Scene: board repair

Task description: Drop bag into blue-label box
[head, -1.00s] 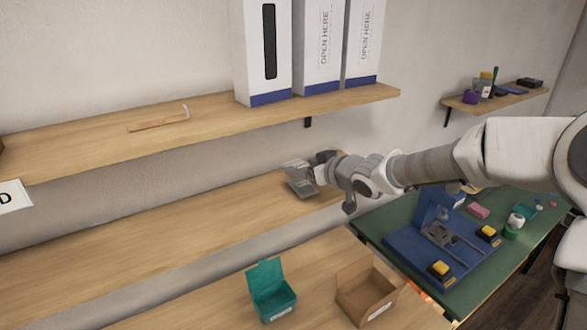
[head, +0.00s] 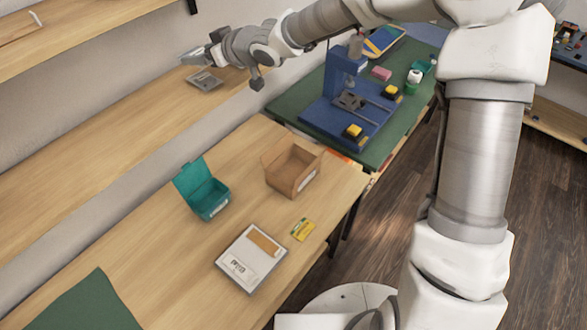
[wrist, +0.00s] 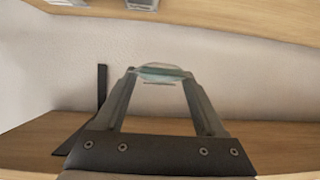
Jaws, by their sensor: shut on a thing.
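My gripper (head: 193,58) is shut on a thin, translucent bag, held above the wooden shelf at upper left. In the wrist view the bag (wrist: 163,72) shows between the two fingertips, with a pale teal tint. A flat grey piece (head: 204,82) shows just below the fingers against the shelf; I cannot tell whether it is part of the bag. An open teal box (head: 207,200) with a raised lid and an open brown cardboard box (head: 290,177) stand on the lower bench. Each has a small pale label; neither label's colour is clear as blue.
A green mat (head: 90,305) lies at lower left. A blue fixture (head: 340,115) stands on the green table behind. Bench space left of the teal box is clear.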

